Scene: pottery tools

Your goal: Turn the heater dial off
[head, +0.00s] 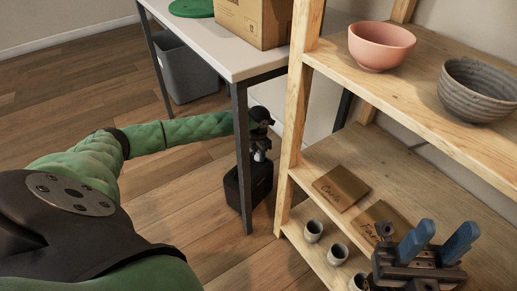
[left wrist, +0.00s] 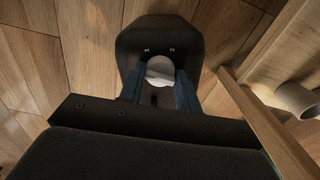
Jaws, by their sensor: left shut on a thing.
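The heater (head: 240,190) is a black box standing on the floor beside the table leg and the shelf. In the left wrist view the heater's dark top (left wrist: 155,35) shows small marks, two of them readable as numerals. Its pale round dial (left wrist: 160,68) sits between the two blue fingers of my left gripper (left wrist: 159,88). My left gripper (head: 261,155) reaches down from above, behind the table leg, and is shut on the dial. The dial's pointer position cannot be told. My right gripper (head: 445,238) is empty, with its blue fingers apart, in front of the shelf.
A wooden shelf (head: 350,75) holds a pink bowl (head: 381,46), a grey bowl (head: 478,90), cardboard signs (head: 341,188) and small cups (head: 313,230). A white table (head: 225,45) with a cardboard box (head: 250,22) stands left. A grey bin (head: 185,75) is under it.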

